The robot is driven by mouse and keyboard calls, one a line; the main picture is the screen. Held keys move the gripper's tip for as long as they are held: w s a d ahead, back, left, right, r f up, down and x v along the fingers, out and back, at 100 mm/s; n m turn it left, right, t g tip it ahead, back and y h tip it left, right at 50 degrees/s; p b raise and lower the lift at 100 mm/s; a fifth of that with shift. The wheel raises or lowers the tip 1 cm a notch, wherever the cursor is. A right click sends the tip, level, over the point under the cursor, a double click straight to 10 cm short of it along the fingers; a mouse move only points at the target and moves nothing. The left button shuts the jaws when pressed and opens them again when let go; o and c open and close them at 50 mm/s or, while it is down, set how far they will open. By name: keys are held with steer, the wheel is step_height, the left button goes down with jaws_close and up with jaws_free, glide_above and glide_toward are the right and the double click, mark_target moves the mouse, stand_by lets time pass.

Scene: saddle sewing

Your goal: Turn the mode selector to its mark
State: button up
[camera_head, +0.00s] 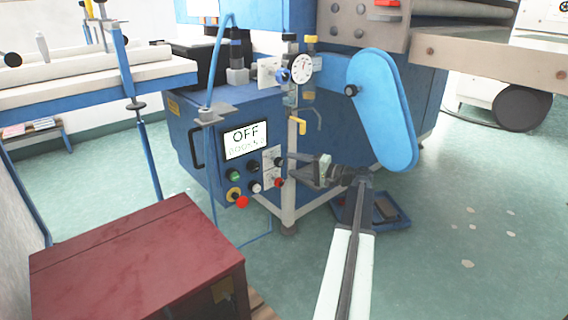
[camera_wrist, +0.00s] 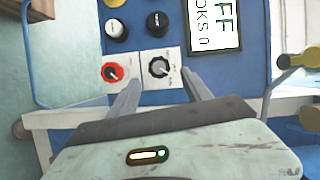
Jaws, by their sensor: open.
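Two rotary knobs on white plates sit on the blue control box. The dark grey knob (camera_wrist: 159,67), likely the mode selector, also shows in the head view (camera_head: 278,161). The red knob (camera_wrist: 112,72) is beside it; in the head view the red knob (camera_head: 279,182) is below. Plate marks are too small to read. My gripper (camera_wrist: 161,80) is open and empty, its fingertips on either side of the grey knob in the wrist view. Contact cannot be told. In the head view my gripper (camera_head: 291,168) is just right of the plates.
The display (camera_head: 246,138) reads OFF. Green (camera_head: 233,175), black, yellow and red (camera_head: 242,201) buttons lie left of and below the knobs. A blue pedal (camera_head: 380,210) is on the floor behind my arm. A dark red cabinet (camera_head: 130,260) stands at front left.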

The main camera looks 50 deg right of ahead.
mark_target(281, 162)
steer(key=shift+s+d, duration=0.15)
steer(key=shift+s, duration=0.45)
steer(key=w+n+g+h+p, duration=0.1)
steer(key=w+n+p, duration=0.1)
steer(key=n, duration=0.1)
steer(key=w+a+n+g+h+p, duration=0.1)
steer(key=w+n+p, duration=0.1)
steer(key=n+p, duration=0.1)
steer(key=w+a+n+g+h+p, duration=0.1)
steer(key=w+n+h+p, duration=0.1)
steer(key=n, duration=0.1)
steer(key=shift+w+a, duration=0.25)
stand_by(0.3)
